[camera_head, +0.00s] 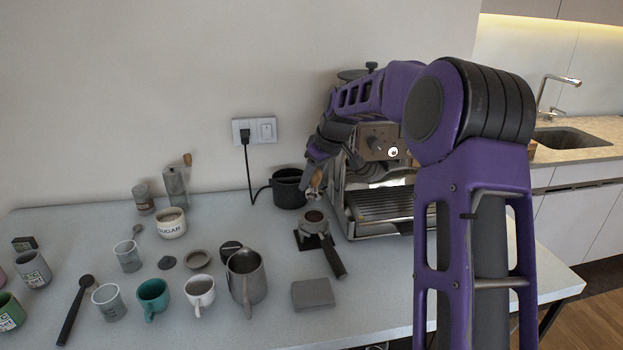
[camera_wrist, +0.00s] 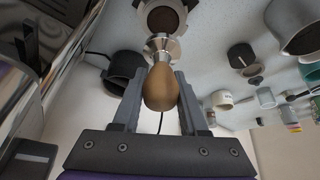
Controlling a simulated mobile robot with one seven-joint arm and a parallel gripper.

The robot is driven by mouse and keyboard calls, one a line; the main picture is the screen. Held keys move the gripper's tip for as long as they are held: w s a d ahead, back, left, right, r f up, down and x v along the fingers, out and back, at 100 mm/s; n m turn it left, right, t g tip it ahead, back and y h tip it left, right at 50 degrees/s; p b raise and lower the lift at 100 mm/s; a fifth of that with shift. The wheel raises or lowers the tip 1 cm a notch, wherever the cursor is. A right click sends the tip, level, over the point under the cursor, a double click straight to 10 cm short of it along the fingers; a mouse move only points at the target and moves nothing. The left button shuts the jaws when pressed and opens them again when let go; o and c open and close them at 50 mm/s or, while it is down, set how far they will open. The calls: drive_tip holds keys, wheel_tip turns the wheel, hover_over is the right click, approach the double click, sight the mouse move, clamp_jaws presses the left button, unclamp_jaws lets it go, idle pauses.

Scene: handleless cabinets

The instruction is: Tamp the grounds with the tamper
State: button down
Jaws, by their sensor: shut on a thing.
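The tamper has a wooden handle and a metal base. In the wrist view my gripper (camera_wrist: 160,83) is shut on its handle (camera_wrist: 160,92), with the metal base (camera_wrist: 161,48) pointing away from the fingers. In the head view the tamper (camera_head: 317,179) shows small at the end of my arm, above and behind the portafilter (camera_head: 313,217). The portafilter rests on a dark stand with its black handle toward the front right. Brown grounds (camera_wrist: 162,19) show in its basket in the wrist view, just beyond the tamper base. The tamper looks apart from the basket.
The espresso machine (camera_head: 385,207) stands close to the right of the tamper. A black knock container (camera_head: 289,189) is just left. A metal pitcher (camera_head: 246,278), a grey block (camera_head: 313,294) and several cups stand in front and left. Some table is clear around the portafilter handle.

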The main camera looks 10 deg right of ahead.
drive_tip(key=b, duration=0.4)
hover_over(307, 214)
drive_tip(key=s, duration=0.1)
drive_tip(key=shift+d+f, duration=0.25)
drive_tip(key=shift+f, duration=1.2)
drive_tip(key=shift+d+f, duration=0.2)
drive_tip(key=shift+f, duration=1.25)
drive_tip(key=shift+f, duration=0.15)
drive_tip(key=shift+s+f+b, duration=0.2)
drive_tip(key=shift+f+b, duration=0.1)
drive_tip(key=shift+f, duration=0.75)
idle(1.3)
drive_tip(key=shift+w+r+p, duration=0.2)
drive_tip(key=shift+r+p, duration=2.35)
drive_tip(key=shift+r, duration=1.3)
